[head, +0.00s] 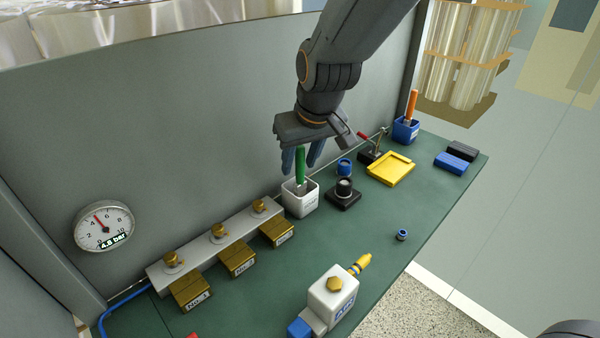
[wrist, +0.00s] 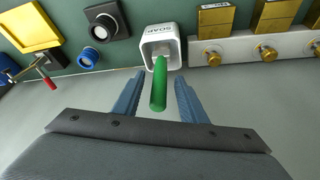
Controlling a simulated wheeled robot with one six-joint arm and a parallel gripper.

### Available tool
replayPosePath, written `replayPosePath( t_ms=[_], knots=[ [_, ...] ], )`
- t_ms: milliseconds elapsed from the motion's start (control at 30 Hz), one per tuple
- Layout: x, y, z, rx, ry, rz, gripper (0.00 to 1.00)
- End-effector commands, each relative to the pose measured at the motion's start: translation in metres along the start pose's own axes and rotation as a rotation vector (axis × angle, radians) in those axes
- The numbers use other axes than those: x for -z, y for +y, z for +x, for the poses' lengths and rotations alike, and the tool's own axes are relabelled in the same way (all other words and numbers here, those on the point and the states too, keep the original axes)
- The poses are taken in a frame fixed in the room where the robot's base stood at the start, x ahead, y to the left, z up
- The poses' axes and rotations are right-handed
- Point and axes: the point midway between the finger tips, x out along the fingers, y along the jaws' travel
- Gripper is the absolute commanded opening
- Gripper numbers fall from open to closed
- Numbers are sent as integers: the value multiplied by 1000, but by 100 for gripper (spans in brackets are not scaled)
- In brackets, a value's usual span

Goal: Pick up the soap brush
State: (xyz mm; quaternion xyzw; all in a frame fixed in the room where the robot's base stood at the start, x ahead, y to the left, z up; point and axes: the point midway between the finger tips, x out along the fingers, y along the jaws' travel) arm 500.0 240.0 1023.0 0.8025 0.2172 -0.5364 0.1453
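The soap brush (head: 300,165) has a green handle and stands upright in a white cup (head: 299,204) on the green bench. In the wrist view the green handle (wrist: 159,84) points toward the camera, and the cup (wrist: 160,44) reads SOAP. My gripper (head: 301,160) is above the cup, pointing down. Its two blue fingers are apart, one on each side of the handle. In the wrist view a gap shows between the handle and each finger (wrist: 158,88). The brush's lower end is hidden in the cup.
Brass valves on a grey manifold (head: 210,243) stand left of the cup. A black block with a round knob (head: 343,194) and a blue ring stand close on its right. A blue cup (head: 405,130) with an orange handle is farther right. A grey wall rises behind.

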Motion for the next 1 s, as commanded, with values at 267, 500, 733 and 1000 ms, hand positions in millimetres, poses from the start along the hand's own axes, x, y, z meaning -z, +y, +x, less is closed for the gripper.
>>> replayPosePath(
  t_ms=[267,500,733,1000],
  knots=[
    [1,1,29,0,-2,0,38],
    [1,1,32,0,1,0,38],
    [1,1,32,0,1,0,11],
    [1,1,32,0,1,0,0]
  ],
)
